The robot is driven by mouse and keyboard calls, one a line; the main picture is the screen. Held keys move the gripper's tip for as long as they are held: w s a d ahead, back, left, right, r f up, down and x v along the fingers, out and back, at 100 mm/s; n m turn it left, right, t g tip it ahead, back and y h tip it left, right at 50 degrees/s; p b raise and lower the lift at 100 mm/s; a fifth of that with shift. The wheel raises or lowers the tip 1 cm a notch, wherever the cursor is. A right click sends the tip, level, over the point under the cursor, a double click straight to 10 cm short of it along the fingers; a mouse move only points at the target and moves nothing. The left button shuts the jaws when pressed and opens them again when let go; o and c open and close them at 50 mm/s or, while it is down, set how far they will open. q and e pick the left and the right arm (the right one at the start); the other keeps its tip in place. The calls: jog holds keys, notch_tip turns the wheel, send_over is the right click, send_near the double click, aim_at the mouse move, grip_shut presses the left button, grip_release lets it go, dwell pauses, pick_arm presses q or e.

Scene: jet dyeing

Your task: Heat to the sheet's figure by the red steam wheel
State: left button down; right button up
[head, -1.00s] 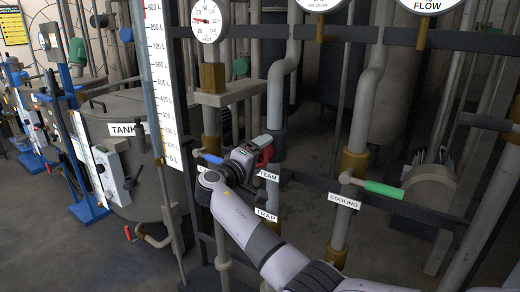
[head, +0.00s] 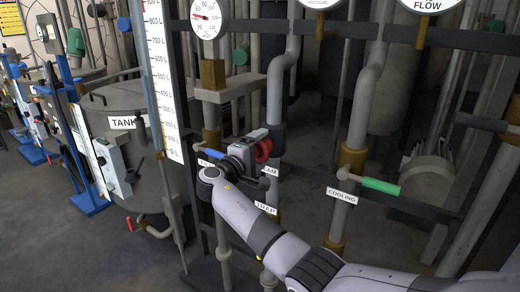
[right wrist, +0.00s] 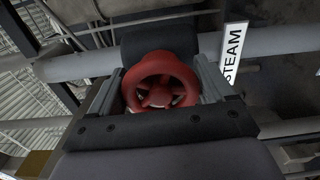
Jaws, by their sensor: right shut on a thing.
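The red steam wheel (right wrist: 160,82) is on a pipe beside the white STEAM label (right wrist: 233,50). In the right wrist view my right gripper (right wrist: 165,95) has one finger on each side of the wheel and is shut on it. The STEAM label (head: 268,171) is partly covered by my gripper. A round dial gauge (head: 206,18) with a red needle is above. The sheet cannot be made out. My left gripper is not in view.
A green COOLING lever (head: 381,186) is to the right, a blue lever (head: 212,153) just left of my gripper. Vertical pipes (head: 365,100) and a dark rail stand close around. The TANK (head: 130,160) and a tall litre scale (head: 163,80) are at left.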

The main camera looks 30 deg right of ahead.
jog(key=shift+f, duration=0.1)
jog(key=o, duration=0.9)
jog(key=shift+a, duration=0.1)
jog(key=shift+b+v, duration=0.55)
jog(key=shift+v, duration=3)
